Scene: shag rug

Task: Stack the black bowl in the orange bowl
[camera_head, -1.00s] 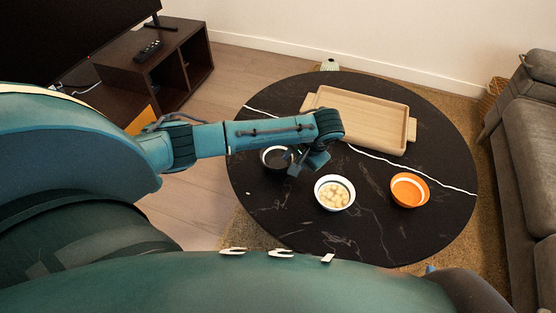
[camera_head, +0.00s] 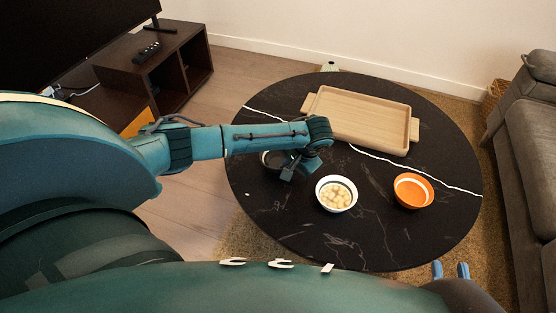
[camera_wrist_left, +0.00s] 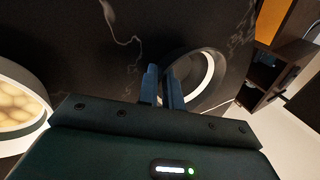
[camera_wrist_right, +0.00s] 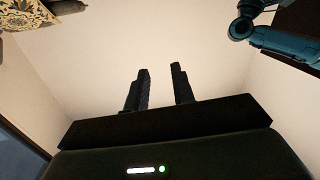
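The black bowl (camera_head: 267,158) stands on the left side of the dark round table, partly hidden by my left arm. Its pale rim shows in the left wrist view (camera_wrist_left: 213,75). My left gripper (camera_head: 287,175) is low at the bowl's right side. In the left wrist view its fingers (camera_wrist_left: 161,74) are close together at the bowl's near rim, apparently pinching the wall.
A white bowl of pale pieces (camera_head: 336,194) stands between the black and orange bowls. A wooden tray (camera_head: 411,130) lies at the back of the table (camera_head: 330,245). A grey sofa (camera_head: 535,150) is at right and a dark TV stand (camera_head: 185,65) at left.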

